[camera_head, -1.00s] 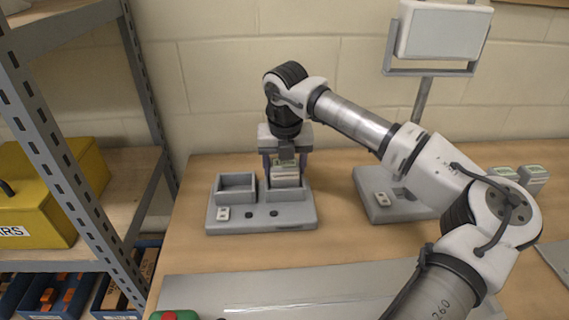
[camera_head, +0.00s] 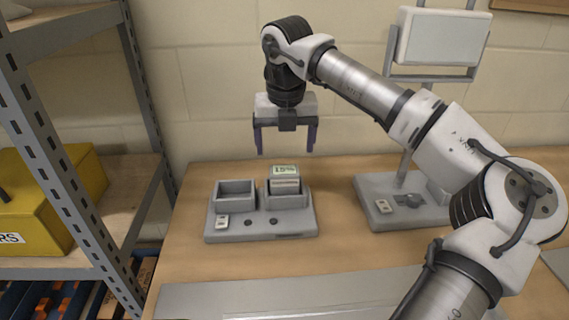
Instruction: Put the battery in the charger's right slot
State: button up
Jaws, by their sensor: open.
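The charger (camera_head: 260,230) is a grey block with two raised slots, on the wooden table. Its left slot (camera_head: 236,193) is empty. The battery (camera_head: 285,178), light grey with a display reading about 15%, stands upright in the right slot (camera_head: 287,202), its top showing above the rim. My gripper (camera_head: 285,148) is open and empty above the right slot, its two fingers spread wide and clear of the battery. The battery's lower part is hidden inside the slot.
A grey stand with a lamp-like panel (camera_head: 443,37) and a base (camera_head: 375,205) stands to the right, partly behind my arm. A metal shelf with a yellow box (camera_head: 80,190) is at the left. A grey strip (camera_head: 280,295) lies along the table front.

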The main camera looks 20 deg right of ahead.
jog(key=shift+s+a+r, duration=0.1)
jog(key=shift+s+r, duration=0.05)
jog(key=shift+r, duration=0.75)
jog(key=shift+s+r, duration=0.1)
jog(key=shift+r, duration=0.8)
